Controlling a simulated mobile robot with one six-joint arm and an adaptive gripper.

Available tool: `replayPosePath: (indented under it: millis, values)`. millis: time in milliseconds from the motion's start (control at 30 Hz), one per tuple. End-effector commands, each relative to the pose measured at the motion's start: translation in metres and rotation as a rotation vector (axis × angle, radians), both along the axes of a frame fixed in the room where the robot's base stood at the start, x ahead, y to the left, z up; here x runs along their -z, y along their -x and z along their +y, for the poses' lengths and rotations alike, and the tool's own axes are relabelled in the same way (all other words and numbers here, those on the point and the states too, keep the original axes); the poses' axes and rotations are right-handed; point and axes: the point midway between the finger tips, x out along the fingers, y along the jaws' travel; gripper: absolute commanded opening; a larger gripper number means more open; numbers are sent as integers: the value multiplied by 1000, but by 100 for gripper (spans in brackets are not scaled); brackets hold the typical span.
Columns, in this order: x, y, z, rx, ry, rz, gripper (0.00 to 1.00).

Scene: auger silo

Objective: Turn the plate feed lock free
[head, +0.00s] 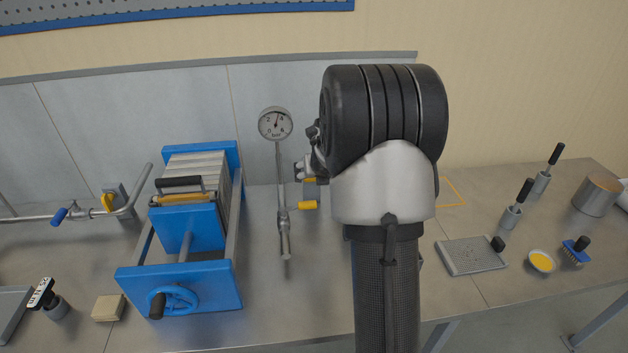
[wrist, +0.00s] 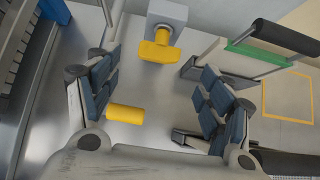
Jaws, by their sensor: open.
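In the wrist view, a yellow knob (wrist: 160,47) sits on a small grey block (wrist: 167,14), beyond my open fingers. I take it for the plate feed lock, though no label shows. In the head view my arm hides most of this area and the gripper is only partly visible. The blue plate press (head: 190,235) stands left of the pipe.
A pressure gauge (head: 275,124) tops the upright pipe. A plate with green edge and dark handle (wrist: 265,50) stands close right of my fingers. A yellow outlined square (wrist: 287,95) marks bare bench.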

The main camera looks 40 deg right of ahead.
Motion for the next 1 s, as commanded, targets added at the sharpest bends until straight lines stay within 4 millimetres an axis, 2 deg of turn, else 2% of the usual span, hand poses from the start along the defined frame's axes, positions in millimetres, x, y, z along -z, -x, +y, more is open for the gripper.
replayPosePath:
  millis: [33,100,300,733,1000]
  values:
    - [11,-7,-4,0,-1,2,73]
    - [20,-15,-9,0,-1,2,73]
    - [38,-32,-19,-1,0,1,73]
    - [44,-38,-23,-1,0,0,73]
    - [44,-38,-23,-1,0,0,56]
